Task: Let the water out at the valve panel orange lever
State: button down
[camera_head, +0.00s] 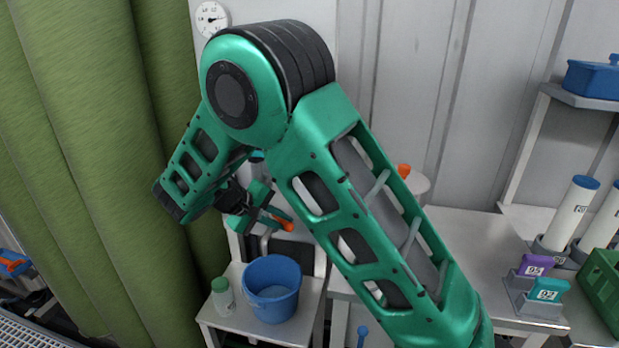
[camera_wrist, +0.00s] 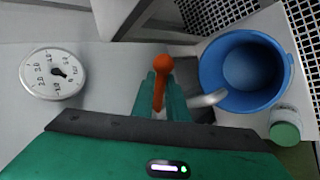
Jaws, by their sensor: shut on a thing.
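The orange lever (camera_wrist: 163,66) shows in the wrist view between the two teal fingers of my gripper (camera_wrist: 158,88), which is shut on it. In the head view the orange lever (camera_head: 284,224) shows just past my gripper (camera_head: 268,212), in front of the panel. My own arm covers most of the valve panel there. A pale spout (camera_wrist: 208,98) shows beside my gripper in the wrist view. A blue bucket (camera_head: 271,288) stands on a small white stand below the lever, and it also shows in the wrist view (camera_wrist: 283,97).
A pressure gauge (camera_head: 211,18) is on the panel's upper left. A green-capped bottle (camera_head: 222,297) stands left of the bucket. A green curtain (camera_head: 85,150) hangs at left. A bench at right bears white cylinders (camera_head: 570,213), labelled purple (camera_head: 535,266) and teal blocks and a green crate.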

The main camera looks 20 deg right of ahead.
jog(key=d+n+t+y, duration=0.1)
jog(key=n, duration=0.1)
jog(key=w+d+n+t+y, duration=0.1)
jog(key=n+t, duration=0.1)
jog(key=n, duration=0.1)
jog(key=d+n+t+y, duration=0.1)
jog(key=n+t+y, duration=0.1)
jog(key=n, duration=0.1)
jog(key=shift+w+d+f, duration=0.15)
jog(key=shift+w+d, duration=0.05)
jog(key=shift+w, duration=0.15)
jog(key=c, duration=1.7)
grip_release()
jog(key=shift+w, duration=0.1)
jog(key=shift+c, duration=0.2)
jog(key=shift+a, duration=0.1)
jog(key=v, duration=1)
jog(key=shift+s+r, duration=0.2)
jog(key=shift+s, duration=0.05)
